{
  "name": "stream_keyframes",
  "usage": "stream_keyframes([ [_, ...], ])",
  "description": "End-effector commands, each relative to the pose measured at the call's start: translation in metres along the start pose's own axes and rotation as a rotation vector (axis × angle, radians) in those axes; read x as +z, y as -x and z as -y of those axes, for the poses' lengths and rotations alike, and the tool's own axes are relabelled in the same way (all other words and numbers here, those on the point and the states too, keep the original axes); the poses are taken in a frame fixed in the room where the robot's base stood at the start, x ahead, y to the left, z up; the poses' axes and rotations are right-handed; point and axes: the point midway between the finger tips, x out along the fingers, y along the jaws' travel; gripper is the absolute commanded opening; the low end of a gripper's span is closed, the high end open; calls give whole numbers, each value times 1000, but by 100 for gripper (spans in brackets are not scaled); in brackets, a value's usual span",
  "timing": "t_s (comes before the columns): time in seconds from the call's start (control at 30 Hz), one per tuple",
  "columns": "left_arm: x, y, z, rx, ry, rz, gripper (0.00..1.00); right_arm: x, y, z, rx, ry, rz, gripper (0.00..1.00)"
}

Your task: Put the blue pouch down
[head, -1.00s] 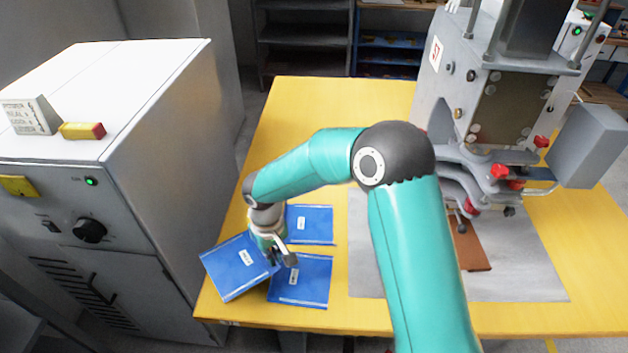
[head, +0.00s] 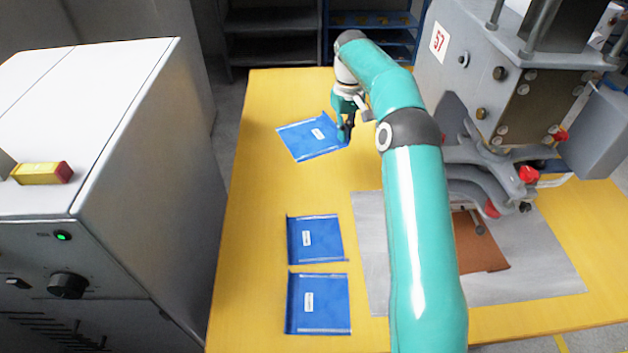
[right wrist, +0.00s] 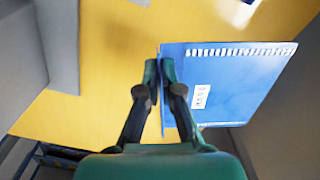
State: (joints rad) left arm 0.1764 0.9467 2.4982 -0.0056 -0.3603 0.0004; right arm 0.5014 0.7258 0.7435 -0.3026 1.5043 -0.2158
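A blue pouch (head: 312,137) with a small white label is at the far part of the yellow table. My right gripper (head: 345,133) is at its right edge. In the right wrist view my gripper (right wrist: 166,70) has its fingertips together on the edge of the blue pouch (right wrist: 225,75). The pouch extends to one side of the fingers. I cannot tell for sure whether the pouch touches the table. My left gripper is in neither view.
Two more blue pouches lie on the yellow table (head: 265,180), a middle one (head: 328,238) and a near one (head: 325,302). The welding press (head: 500,130) stands at the right over a grey mat (head: 540,270) with a brown plate (head: 482,255). A grey cabinet (head: 140,150) stands left.

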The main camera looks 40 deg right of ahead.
Motion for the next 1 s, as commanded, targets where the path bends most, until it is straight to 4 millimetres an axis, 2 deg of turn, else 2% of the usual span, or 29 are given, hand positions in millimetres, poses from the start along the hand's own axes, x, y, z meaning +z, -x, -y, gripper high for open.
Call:
stream_keyframes([
  [0.17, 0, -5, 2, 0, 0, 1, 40, 4, -24, -7, -3, -6, 5, 0],
  [0.5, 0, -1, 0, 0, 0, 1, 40, 7, -111, -12, -2, -15, 5, 0],
  [0.6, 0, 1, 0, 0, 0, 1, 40, 7, -132, -13, -1, -17, 4, 0],
  [0.7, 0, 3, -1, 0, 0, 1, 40, 7, -145, -13, -1, -17, 2, 0],
  [0.87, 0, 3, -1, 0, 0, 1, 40, 6, -154, -14, 0, -18, -1, 0],
  [1.0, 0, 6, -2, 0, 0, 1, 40, 7, -169, -13, -2, -17, 2, 0],
])
